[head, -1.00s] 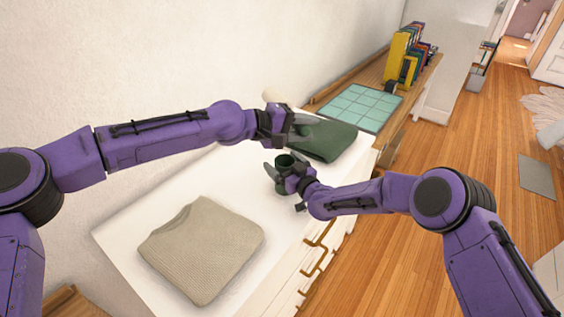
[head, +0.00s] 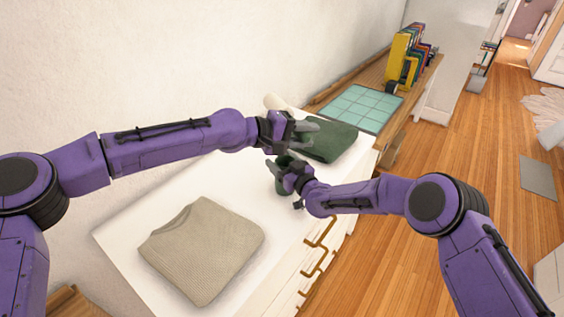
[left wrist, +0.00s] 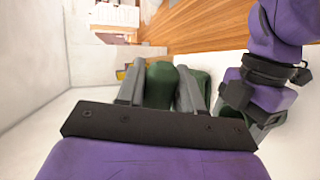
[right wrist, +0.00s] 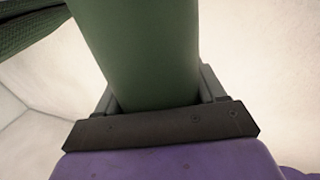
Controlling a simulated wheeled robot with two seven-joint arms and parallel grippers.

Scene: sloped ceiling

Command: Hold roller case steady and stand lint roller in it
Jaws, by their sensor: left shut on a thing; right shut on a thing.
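The roller case (head: 281,188) is a dark green cup standing upright on the white top. My right gripper (head: 279,173) is shut on it; the right wrist view shows the case (right wrist: 140,50) as a green cylinder between the fingers. My left gripper (head: 305,131) is just above and beyond the case, shut on the lint roller. In the left wrist view a green part of the roller (left wrist: 160,82) shows between the fingers. In the head view the left gripper largely hides the roller and covers the case mouth, so I cannot tell whether the roller's lower end is inside.
A folded beige sweater (head: 203,250) lies at the front of the white top (head: 135,222). A folded dark green garment (head: 335,138) lies just behind the grippers. A pale rounded thing (head: 273,101) is near the wall. A teal gridded mat (head: 362,106) and upright books (head: 403,55) are farther back.

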